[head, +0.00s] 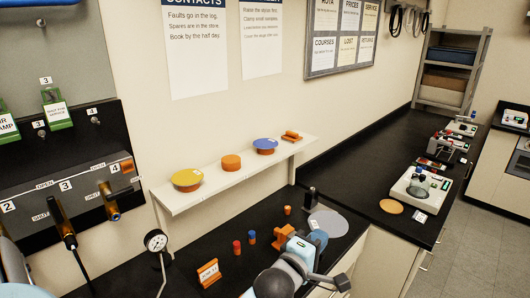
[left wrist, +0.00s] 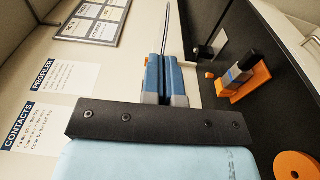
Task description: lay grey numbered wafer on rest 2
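The grey wafer (head: 332,222) is a thin flat disc with a small white label, seen at the end of my left gripper (head: 313,237) in the head view. In the left wrist view, the wafer (left wrist: 167,28) shows edge-on as a thin line running out from between the two blue fingers of my left gripper (left wrist: 165,68). The fingers are shut on its rim and hold it about level, seemingly above the black bench. The wafer's number is too small to read. I cannot make out which thing is rest 2. My right gripper is not in view.
An orange bracket (left wrist: 245,80) stands on the bench beside my left gripper. A black post (head: 311,196), an orange peg (head: 287,210) and a dial gauge (head: 156,241) are nearby. A white shelf (head: 210,184) holds coloured round pieces.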

